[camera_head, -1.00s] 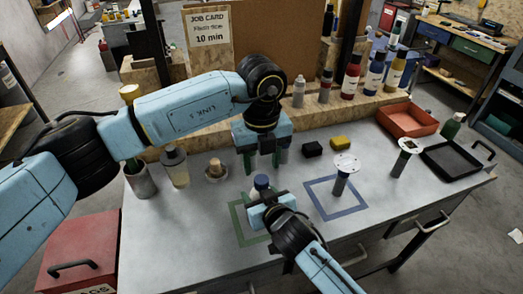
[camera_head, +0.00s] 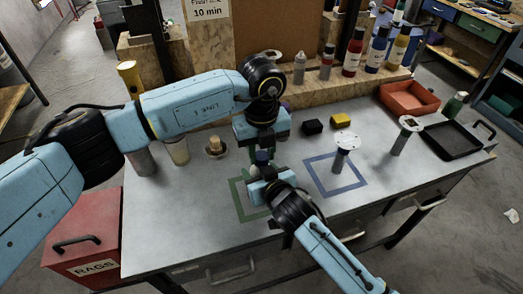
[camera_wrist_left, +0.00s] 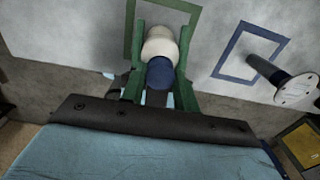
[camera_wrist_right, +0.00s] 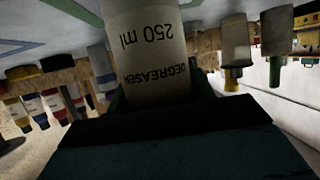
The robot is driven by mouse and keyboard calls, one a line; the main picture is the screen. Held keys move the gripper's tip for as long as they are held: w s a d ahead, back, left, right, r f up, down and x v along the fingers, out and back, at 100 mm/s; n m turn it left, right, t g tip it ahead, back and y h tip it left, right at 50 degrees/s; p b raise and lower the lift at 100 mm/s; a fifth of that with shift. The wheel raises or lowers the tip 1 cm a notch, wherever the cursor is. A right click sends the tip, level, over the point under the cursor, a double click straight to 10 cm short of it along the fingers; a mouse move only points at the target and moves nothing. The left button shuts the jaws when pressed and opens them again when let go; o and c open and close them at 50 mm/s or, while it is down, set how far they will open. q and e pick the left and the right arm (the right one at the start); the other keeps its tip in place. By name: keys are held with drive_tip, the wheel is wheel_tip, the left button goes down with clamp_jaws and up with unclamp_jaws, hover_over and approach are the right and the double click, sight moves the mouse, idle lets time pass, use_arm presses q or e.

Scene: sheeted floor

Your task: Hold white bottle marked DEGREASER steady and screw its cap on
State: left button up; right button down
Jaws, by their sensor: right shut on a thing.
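The white bottle marked DEGREASER (camera_wrist_right: 150,45) fills the top middle of the right wrist view, its label upside down there. My right gripper (camera_head: 265,188) is shut on its body, over the green square outline. The dark blue cap (camera_wrist_left: 160,73) is at the bottle's top, in line with the white bottle (camera_wrist_left: 160,43) in the left wrist view; whether its thread is engaged cannot be seen. My left gripper (camera_wrist_left: 158,85) points down above the bottle. Its green fingers are apart, one on each side of the cap, with a small gap visible.
A blue square outline (camera_head: 314,184) and a post with a white disc (camera_head: 347,143) are to the right. A red bin (camera_head: 410,98) and a black tray (camera_head: 452,139) stand further right. Several bottles line the back shelf.

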use_arm(q)
drive_tip(key=shift+c, duration=0.7)
drive_tip(key=shift+m, duration=1.6)
drive_tip(key=o, duration=1.1)
drive_tip(key=shift+r, duration=2.25)
drive_tip(key=shift+c, duration=0.5)
